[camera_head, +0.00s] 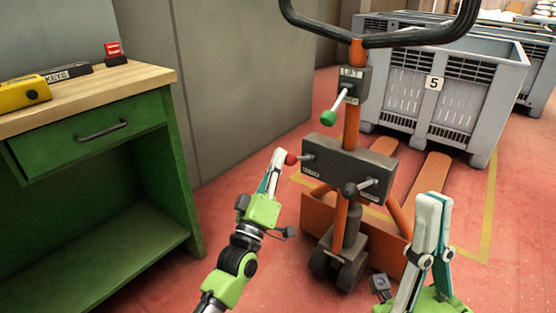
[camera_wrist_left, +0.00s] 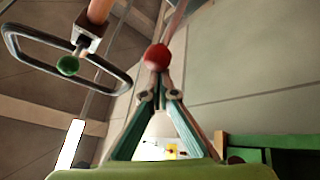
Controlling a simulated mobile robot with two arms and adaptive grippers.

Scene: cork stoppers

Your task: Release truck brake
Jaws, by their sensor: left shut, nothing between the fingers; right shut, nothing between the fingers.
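The pallet truck stands upright with an orange column (camera_head: 352,122) and a black handle loop (camera_head: 400,38). A dark grey block (camera_head: 350,168) on it carries a lever with a red knob (camera_head: 290,159) at its left and a black-knobbed lever (camera_head: 350,189) at its front. A green-knobbed lever (camera_head: 328,118) sits higher. My left gripper (camera_head: 278,153) is shut and empty, its tips right beside the red knob. In the left wrist view the red knob (camera_wrist_left: 156,56) appears at the fingertips; I cannot tell whether they touch. My right gripper (camera_head: 434,198) is shut, empty, pointing up in front of the truck.
A green workbench (camera_head: 92,135) with a wooden top stands at the left, holding a yellow case (camera_head: 22,93) and a small red item (camera_head: 113,50). A grey crate (camera_head: 400,100) marked 5 is behind the truck. Red floor (camera_head: 235,185) lies open between bench and truck.

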